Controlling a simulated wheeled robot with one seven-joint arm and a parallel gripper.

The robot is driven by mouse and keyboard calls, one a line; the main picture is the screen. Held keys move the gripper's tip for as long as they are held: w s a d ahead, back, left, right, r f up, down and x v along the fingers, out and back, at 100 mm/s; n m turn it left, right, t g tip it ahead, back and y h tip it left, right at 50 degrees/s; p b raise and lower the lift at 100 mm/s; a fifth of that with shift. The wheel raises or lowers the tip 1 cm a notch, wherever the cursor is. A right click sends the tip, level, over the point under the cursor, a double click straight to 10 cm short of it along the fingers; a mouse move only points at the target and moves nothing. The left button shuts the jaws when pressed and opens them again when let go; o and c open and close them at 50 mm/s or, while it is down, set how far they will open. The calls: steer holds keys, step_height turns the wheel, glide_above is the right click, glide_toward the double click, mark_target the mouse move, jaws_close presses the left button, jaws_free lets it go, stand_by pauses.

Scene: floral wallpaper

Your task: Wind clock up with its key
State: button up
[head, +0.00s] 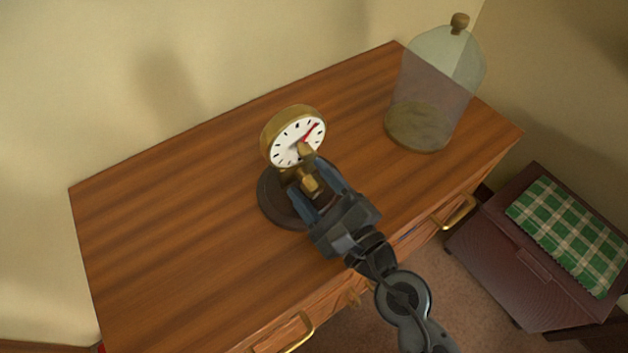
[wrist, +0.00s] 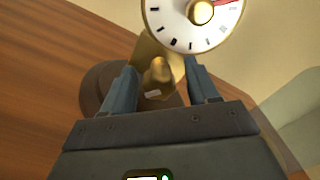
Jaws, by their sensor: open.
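The clock (head: 294,128) has a brass rim, a white dial and a red hand, and stands on a round dark base (head: 273,204) on the wooden dresser. Its dial (wrist: 183,39) is cut off at the top of the wrist view. A brass knob (head: 305,151) sticks out from the dial's centre. Below the dial is a brass piece (head: 309,184); I cannot tell whether it is the key or part of the stand. My gripper (head: 312,180) is open in front of the clock, its fingers on either side of this piece, which also shows in the wrist view (wrist: 159,76).
A glass dome (head: 432,85) with a brown knob stands on the dresser's right part. The dresser top (head: 150,225) is clear at the left. Brass drawer handles (head: 458,212) stick out in front. A dark red box with a green checked cloth (head: 570,233) is at the right.

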steer(key=c, duration=1)
steer(key=shift+c, duration=0.2)
steer(key=shift+m, duration=0.3)
